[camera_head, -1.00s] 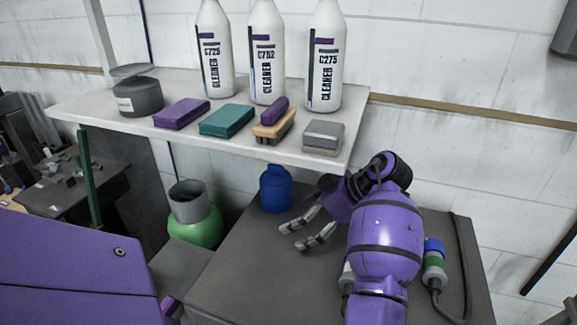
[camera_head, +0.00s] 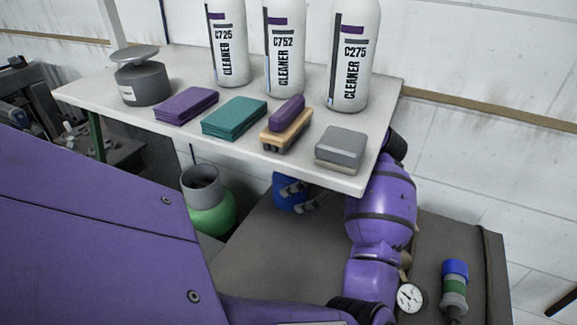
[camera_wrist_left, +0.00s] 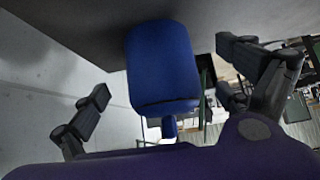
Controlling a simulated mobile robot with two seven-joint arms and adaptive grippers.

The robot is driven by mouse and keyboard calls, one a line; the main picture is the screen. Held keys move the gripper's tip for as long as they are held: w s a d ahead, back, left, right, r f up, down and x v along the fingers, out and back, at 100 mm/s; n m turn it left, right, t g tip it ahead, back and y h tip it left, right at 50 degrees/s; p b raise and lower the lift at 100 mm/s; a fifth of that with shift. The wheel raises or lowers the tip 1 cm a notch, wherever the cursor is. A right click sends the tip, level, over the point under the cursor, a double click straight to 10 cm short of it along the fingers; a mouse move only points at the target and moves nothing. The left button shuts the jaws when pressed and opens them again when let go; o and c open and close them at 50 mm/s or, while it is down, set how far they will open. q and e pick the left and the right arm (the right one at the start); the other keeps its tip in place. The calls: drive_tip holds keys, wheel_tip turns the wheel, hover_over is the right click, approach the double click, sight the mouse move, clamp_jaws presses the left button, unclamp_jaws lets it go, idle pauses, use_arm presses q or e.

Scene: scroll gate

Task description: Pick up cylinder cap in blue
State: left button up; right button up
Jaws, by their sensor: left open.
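The blue cylinder cap (camera_head: 283,201) stands on the dark grey bench top (camera_head: 262,262), below the front edge of the shelf, which hides its top. In the left wrist view the blue cap (camera_wrist_left: 162,68) sits between the two spread fingers, with gaps on both sides. My left gripper (camera_head: 297,196) is open beside the cap, its fingers overlapping it in the head view. It also shows open in the left wrist view (camera_wrist_left: 170,100). My left arm's wrist is partly hidden under the shelf. My right gripper is not in view.
The white shelf (camera_head: 82,92) overhangs the cap and carries cleaner bottles (camera_head: 284,50), sponges and a brush (camera_head: 287,128). A green container (camera_head: 212,216) stands left of the bench.

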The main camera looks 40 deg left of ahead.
sight(283, 178)
use_arm(q)
drive_tip(key=shift+s+a, duration=0.25)
drive_tip(key=shift+a, duration=0.3)
drive_tip(key=a, duration=0.1)
drive_tip(key=s+a+p, duration=0.1)
drive_tip(key=a, duration=0.2)
drive_tip(key=shift+s+a+f, duration=0.15)
drive_tip(key=shift+a+f, duration=0.05)
drive_tip(key=shift+f, duration=0.25)
drive_tip(key=shift+c, duration=0.7)
drive_tip(key=c, duration=1.1)
drive_tip(key=shift+c, duration=0.8)
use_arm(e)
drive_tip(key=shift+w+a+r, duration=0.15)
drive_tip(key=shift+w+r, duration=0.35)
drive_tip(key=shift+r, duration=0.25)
use_arm(q)
drive_tip(key=shift+a+p, duration=0.1)
drive_tip(key=shift+p, duration=0.2)
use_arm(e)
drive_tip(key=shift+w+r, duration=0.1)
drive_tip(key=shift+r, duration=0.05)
